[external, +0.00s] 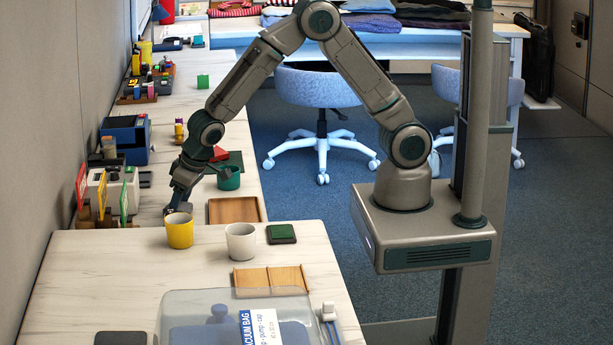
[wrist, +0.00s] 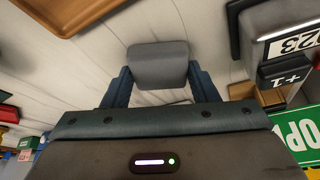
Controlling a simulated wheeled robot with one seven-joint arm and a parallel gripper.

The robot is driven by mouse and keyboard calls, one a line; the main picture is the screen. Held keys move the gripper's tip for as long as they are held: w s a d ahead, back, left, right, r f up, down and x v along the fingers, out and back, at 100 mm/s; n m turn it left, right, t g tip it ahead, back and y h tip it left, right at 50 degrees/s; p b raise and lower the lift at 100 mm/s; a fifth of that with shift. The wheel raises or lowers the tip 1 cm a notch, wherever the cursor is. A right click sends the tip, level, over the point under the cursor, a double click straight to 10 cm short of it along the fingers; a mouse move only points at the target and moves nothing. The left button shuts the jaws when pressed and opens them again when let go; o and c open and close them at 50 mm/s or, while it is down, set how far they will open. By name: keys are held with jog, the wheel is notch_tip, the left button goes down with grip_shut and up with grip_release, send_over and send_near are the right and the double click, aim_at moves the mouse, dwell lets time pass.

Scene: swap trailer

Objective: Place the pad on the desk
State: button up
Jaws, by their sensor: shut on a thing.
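My gripper (wrist: 160,88) is shut on a grey slab with rounded corners, which looks like the pad (wrist: 160,62), between its two blue fingers in the wrist view. The pale, marble-like desk top (wrist: 100,60) shows behind it. In the external view my gripper (external: 178,203) points down over the desk (external: 120,262), just behind the yellow cup (external: 180,231). The held pad cannot be made out clearly there. I cannot tell whether it touches the desk.
A white cup (external: 241,242), a green-topped pad (external: 282,234), wooden trays (external: 235,210) (external: 270,278) and a clear vacuum bag (external: 200,300) lie around. Card stands (external: 103,200) line the left wall. A green pot (external: 229,180) stands right of my gripper. Bare desk lies front left.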

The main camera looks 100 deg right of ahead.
jog(key=o, duration=0.9)
jog(key=shift+o, duration=0.2)
jog(key=shift+s+a+r+p, duration=0.1)
jog(key=shift+r+p, duration=0.2)
jog(key=shift+r, duration=0.25)
jog(key=v, duration=1.1)
jog(key=s+d+r+n+y, duration=0.1)
jog(key=s+d+r+n, duration=0.1)
jog(key=s, duration=1.1)
jog(key=s+d+r+n+g+y, duration=0.1)
jog(key=s+r+n, duration=0.1)
jog(key=s, duration=1.2)
jog(key=shift+s+d+r+n+g, duration=0.3)
jog(key=shift+s+d+r, duration=0.05)
jog(key=shift+d+r, duration=0.05)
